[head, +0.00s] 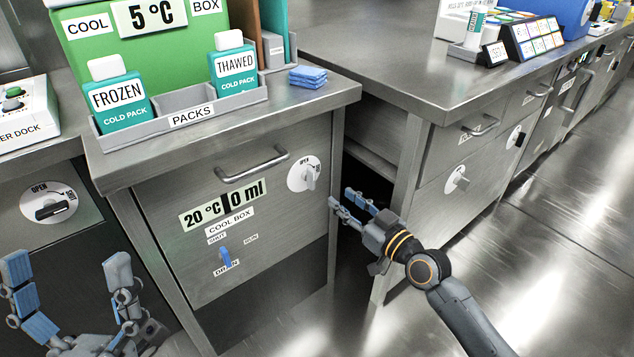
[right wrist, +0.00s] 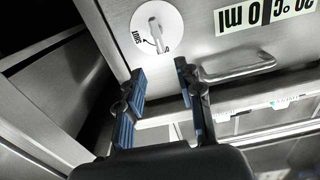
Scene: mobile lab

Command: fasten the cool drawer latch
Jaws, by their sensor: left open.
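The cool drawer (head: 235,215), with a bar handle and a display reading 20 °C and 0 ml, appears closed. Its latch (head: 309,177) is a white round plate with a grey lever at the drawer's upper right. The lever stands about upright, toward the OPEN mark; SHUT is to its right. The latch also shows upside down in the right wrist view (right wrist: 157,28). My right gripper (head: 353,196) is open and empty, right of and below the latch, apart from it. Its fingers also show in the right wrist view (right wrist: 157,78). My left gripper (head: 72,275) is open and empty at lower left.
A grey packs tray (head: 185,119) with two cold packs stands on the counter above the drawer. Blue folded cloths (head: 308,76) lie beside it. A dark gap (head: 365,180) separates this cabinet from the right-hand bench (head: 400,75). Open floor lies at right.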

